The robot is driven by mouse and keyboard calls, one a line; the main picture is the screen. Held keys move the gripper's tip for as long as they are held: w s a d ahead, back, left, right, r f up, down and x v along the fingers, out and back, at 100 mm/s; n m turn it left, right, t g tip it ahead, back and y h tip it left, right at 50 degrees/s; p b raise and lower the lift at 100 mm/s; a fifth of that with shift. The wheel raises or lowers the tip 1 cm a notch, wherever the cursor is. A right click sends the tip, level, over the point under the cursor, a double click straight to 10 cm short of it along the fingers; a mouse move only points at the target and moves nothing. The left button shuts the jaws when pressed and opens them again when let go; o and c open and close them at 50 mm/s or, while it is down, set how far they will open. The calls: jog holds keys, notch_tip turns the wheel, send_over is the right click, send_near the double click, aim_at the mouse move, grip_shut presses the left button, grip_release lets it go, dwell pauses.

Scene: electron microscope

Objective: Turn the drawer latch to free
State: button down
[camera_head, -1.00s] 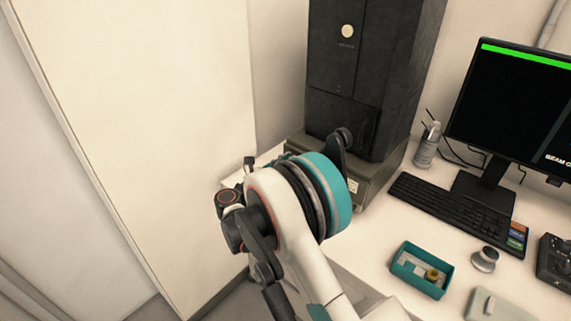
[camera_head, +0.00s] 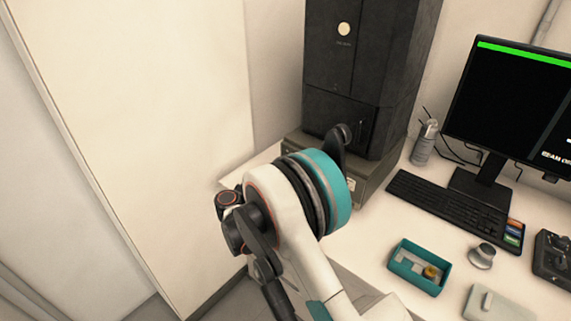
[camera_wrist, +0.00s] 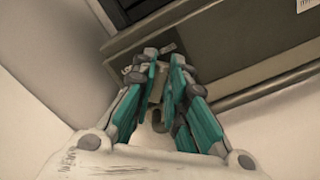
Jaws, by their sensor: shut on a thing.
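The black microscope cabinet (camera_head: 360,60) stands on a grey base unit (camera_head: 365,185) at the back of the table. In the wrist view the grey front of that base (camera_wrist: 225,60) runs across the top. My gripper (camera_wrist: 160,62) has its teal fingers close together at a dark patch on this front. It is shut on a small part there, which I take to be the drawer latch. The fingers hide most of it, so its angle cannot be told. In the head view my own arm hides the gripper and the latch.
A large pale panel (camera_head: 150,120) rises on the left, close to my arm.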

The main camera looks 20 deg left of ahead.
jog(key=shift+w+d+m, duration=0.1)
jog(key=shift+w+m, duration=0.05)
jog(key=shift+m, duration=0.25)
jog(key=c, duration=1.5)
grip_release()
jog(key=shift+c, duration=0.2)
jog(key=v, duration=1.2)
jog(key=shift+w, duration=0.1)
